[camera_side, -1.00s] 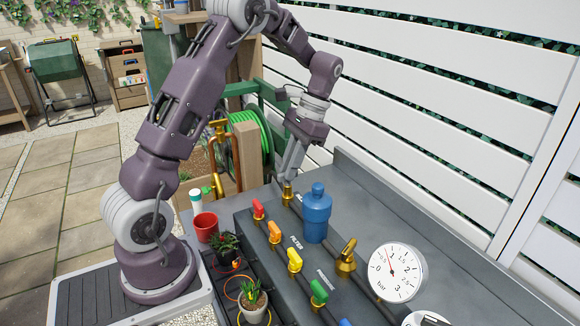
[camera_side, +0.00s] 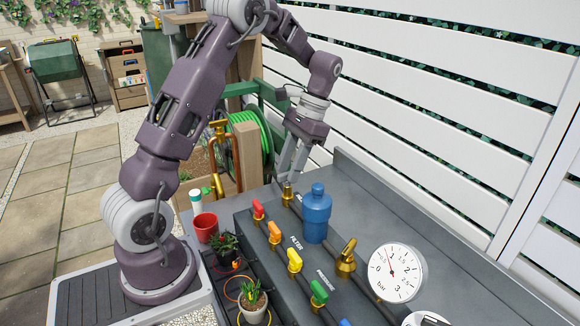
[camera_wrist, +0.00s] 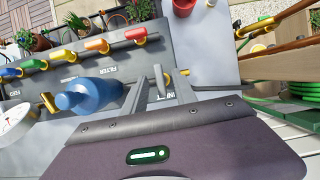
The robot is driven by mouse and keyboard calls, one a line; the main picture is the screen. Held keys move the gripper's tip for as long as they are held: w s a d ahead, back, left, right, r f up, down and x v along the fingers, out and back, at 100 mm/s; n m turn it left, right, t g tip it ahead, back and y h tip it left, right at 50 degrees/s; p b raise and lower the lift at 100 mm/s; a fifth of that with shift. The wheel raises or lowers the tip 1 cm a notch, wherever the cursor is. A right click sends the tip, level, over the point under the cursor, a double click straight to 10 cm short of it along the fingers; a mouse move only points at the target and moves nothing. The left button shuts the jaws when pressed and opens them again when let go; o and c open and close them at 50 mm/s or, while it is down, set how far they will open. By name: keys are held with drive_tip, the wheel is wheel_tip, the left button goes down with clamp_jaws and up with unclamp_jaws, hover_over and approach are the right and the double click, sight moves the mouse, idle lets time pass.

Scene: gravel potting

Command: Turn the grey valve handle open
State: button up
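My gripper (camera_side: 289,178) points down at the far end of the dark pipe, over a brass valve body (camera_side: 287,194). In the wrist view its two fingers (camera_wrist: 161,88) stand apart. A small grey piece that looks like the grey valve handle (camera_wrist: 160,78) is between them, with gaps on both sides, so the gripper looks open around it. Brass (camera_wrist: 185,72) shows beside the right finger. In the side view the fingers hide the handle, and its exact angle cannot be told.
A blue filter bottle (camera_side: 316,215) stands close on the near side. Red (camera_side: 258,209), orange (camera_side: 274,231), yellow (camera_side: 294,261) and green (camera_side: 319,292) handles line the front pipe. A gauge (camera_side: 396,272) stands right. A red pot (camera_side: 205,227) is left.

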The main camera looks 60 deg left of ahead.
drive_tip(key=v, duration=0.7)
drive_tip(key=s+d+r+t, duration=0.6)
drive_tip(key=s+d+r, duration=0.35)
drive_tip(key=d, duration=0.25)
drive_tip(key=s+d+f+t, duration=0.3)
drive_tip(key=s+d+t, duration=0.1)
drive_tip(key=s, duration=0.7)
drive_tip(key=shift+d, duration=0.6)
